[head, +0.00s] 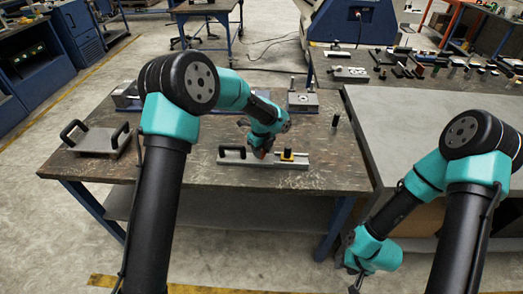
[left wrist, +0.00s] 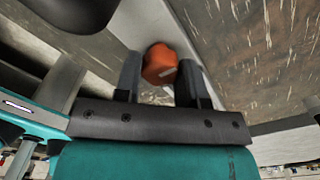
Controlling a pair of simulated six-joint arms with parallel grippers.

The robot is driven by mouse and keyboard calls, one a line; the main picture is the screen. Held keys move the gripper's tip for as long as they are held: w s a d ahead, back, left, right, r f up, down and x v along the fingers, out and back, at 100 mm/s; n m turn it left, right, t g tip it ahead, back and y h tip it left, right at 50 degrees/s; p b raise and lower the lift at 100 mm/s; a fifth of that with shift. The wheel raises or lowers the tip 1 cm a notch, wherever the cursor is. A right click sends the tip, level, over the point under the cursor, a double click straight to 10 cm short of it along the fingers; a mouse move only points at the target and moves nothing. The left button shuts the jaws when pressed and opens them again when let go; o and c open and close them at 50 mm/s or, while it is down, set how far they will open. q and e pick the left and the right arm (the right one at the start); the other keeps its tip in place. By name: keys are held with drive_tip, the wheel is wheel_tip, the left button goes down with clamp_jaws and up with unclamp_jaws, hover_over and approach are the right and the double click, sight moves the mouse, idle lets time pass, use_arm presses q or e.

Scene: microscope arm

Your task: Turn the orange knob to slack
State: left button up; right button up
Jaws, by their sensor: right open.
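The orange knob (left wrist: 160,63) sits between the two fingers of my left gripper (left wrist: 159,80) in the left wrist view and fills the gap between them. A pale mark shows on the knob's face. In the head view my left gripper (head: 261,153) is down at the metal plate (head: 232,160) on the table, and only a little of the knob shows there. The plate has a black handle at its left end and a yellow and black part to the right. My left gripper looks shut on the knob. My right gripper (head: 354,281) is open and low at the front right, away from the plate.
A flat plate with two black handles (head: 97,140) lies on the left of the table (head: 335,170). A grey metal block (head: 303,101) and a small dark upright post (head: 335,120) stand behind and to the right. The table's front right is clear.

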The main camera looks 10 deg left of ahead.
use_arm(q)
drive_tip(key=c, duration=0.4)
